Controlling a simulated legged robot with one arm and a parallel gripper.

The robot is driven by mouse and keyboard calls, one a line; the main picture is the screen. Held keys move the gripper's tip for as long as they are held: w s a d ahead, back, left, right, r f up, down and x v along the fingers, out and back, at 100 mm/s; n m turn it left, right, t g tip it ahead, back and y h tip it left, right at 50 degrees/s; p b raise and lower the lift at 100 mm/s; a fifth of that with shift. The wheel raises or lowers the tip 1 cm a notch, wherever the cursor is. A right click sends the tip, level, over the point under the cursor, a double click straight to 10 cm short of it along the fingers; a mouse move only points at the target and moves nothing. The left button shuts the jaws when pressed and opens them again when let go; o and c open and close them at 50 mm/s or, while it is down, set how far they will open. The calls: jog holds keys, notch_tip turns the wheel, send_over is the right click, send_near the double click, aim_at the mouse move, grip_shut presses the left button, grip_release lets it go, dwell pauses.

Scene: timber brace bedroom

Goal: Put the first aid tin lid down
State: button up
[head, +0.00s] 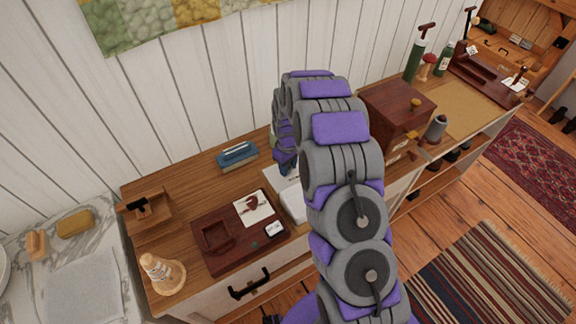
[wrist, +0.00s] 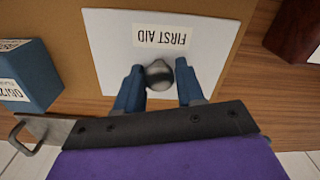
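The first aid tin lid (wrist: 110,40) is a flat white square with a "FIRST AID" label and a round grey metal knob (wrist: 159,75). The label reads upside down in the wrist view. My gripper (wrist: 159,72) has its two blue fingers on either side of the knob, and they look shut on it. In the head view my gripper (head: 285,165) is over the wooden cabinet top, mostly behind my arm. A white box-like thing (head: 293,202) shows just left of my arm, partly hidden. Whether the lid touches the surface under it is unclear.
A dark wooden tray (head: 228,256) with a card lies in front left on the cabinet top (head: 190,180). A blue box (head: 237,154) stands behind it, also at left in the wrist view (wrist: 25,75). A dark wooden box (head: 396,110) stands to the right.

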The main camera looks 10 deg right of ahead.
jog(key=o, duration=0.3)
jog(key=shift+r, duration=0.15)
notch_tip(320, 180, up, 12)
jog(key=p, duration=0.3)
jog(key=s+r+m, duration=0.1)
jog(key=s+r, duration=0.7)
jog(key=r, duration=0.1)
jog(key=s+r+m+g, duration=0.1)
jog(key=s+r, duration=0.3)
jog(key=s, duration=1.3)
jog(key=s+r+m, duration=0.4)
jog(key=s, duration=1.3)
jog(key=shift+s+r+m+g, duration=0.25)
jog(key=shift+r+m+g, duration=0.05)
jog(key=shift+r+g, duration=0.1)
